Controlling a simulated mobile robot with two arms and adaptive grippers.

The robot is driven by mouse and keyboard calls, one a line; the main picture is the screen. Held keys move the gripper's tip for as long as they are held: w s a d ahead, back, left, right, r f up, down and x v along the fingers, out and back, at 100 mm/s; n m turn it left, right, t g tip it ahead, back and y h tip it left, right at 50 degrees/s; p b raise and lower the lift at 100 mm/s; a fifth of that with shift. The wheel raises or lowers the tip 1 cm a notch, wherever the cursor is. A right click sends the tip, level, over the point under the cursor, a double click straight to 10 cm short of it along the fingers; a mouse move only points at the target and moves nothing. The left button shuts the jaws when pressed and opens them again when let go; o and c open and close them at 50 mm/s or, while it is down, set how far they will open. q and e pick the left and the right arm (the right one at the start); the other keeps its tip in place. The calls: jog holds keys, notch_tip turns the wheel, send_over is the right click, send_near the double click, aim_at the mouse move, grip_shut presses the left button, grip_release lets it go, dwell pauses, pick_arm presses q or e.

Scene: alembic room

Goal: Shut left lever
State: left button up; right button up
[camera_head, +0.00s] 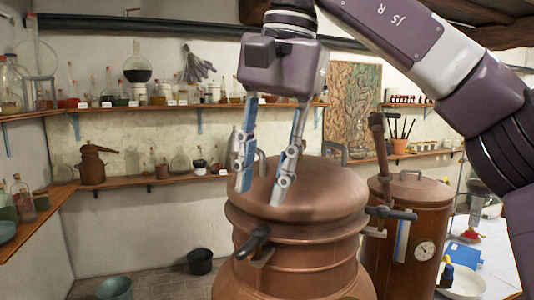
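A large copper vessel (290,275) stands in front of me with a domed copper lid (320,190). A lever with a dark grip (254,240) sits on the vessel's front left side, just below the lid rim. A second lever with a dark grip (390,213) sits on its right side. My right gripper (260,196) points down in front of the lid, above the left lever. Its two fingers are spread with nothing between them, and it looks clear of the lever. My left gripper is not in view.
A second copper vessel (435,215) with a round gauge (424,250) stands close behind on the right. Wall shelves (170,180) hold glassware. A dark bucket (200,261) is on the floor at left.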

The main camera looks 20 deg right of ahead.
jog(key=shift+s+d+r, duration=0.1)
jog(key=shift+r, duration=0.75)
jog(key=shift+s+d+r, duration=0.1)
jog(key=shift+r, duration=0.75)
